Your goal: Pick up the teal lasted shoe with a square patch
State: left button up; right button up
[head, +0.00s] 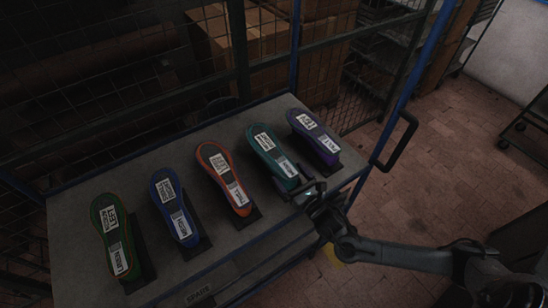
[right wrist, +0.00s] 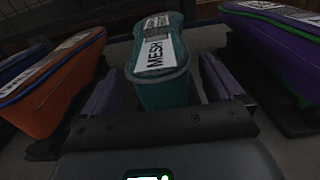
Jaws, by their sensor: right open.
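The teal lasted shoe (head: 273,157) lies fourth from the left in a row on the table, with white labels on its upward face. In the right wrist view the teal shoe (right wrist: 164,92) is straight ahead, and its near label reads "MESH". I cannot make out a square patch. My right gripper (head: 294,181) is open at the near end of the teal shoe. In the right wrist view its two purple-grey fingers (right wrist: 162,86) stand on either side of the shoe's end, with gaps visible. My left gripper is not in view.
A purple shoe (head: 315,138) lies close on the right and an orange shoe (head: 224,175) on the left. A blue shoe (head: 177,208) and a green shoe (head: 112,238) lie farther left. The grey table (head: 160,284) has a "SPARE" label at its front edge. Mesh fencing stands behind.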

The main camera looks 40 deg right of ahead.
aim_at(285, 169)
jog(key=shift+w+d+r, duration=0.1)
jog(key=shift+w, duration=1.4)
jog(key=c, duration=1.6)
jog(key=shift+r, duration=0.1)
grip_shut()
jog(key=shift+r, duration=0.1)
